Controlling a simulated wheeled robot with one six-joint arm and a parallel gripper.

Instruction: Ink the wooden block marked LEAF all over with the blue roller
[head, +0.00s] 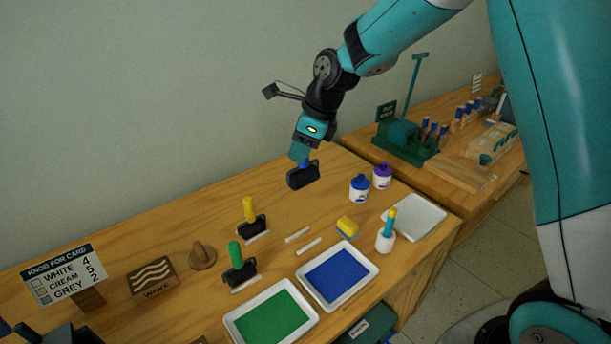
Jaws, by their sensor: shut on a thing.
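My gripper (301,154) is shut on the blue roller (303,176). Only a little of its blue handle shows below the fingers, above its black body. It hangs in the air over the back of the wooden table. A white tray of blue ink (338,276) lies in front of it, apart from the roller. No block marked LEAF can be read in this view. A sliver of a wooden thing shows at the bottom edge, too cut off to identify. A wooden block marked WAVE (152,279) lies at the left.
A yellow-handled roller (251,217) and a green-handled roller (239,264) stand on the table near a tray of green ink (271,316). Blue-lidded (360,189) and purple-lidded (382,177) jars, a yellow sponge (347,227) and a white cup (385,241) stand at the right.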

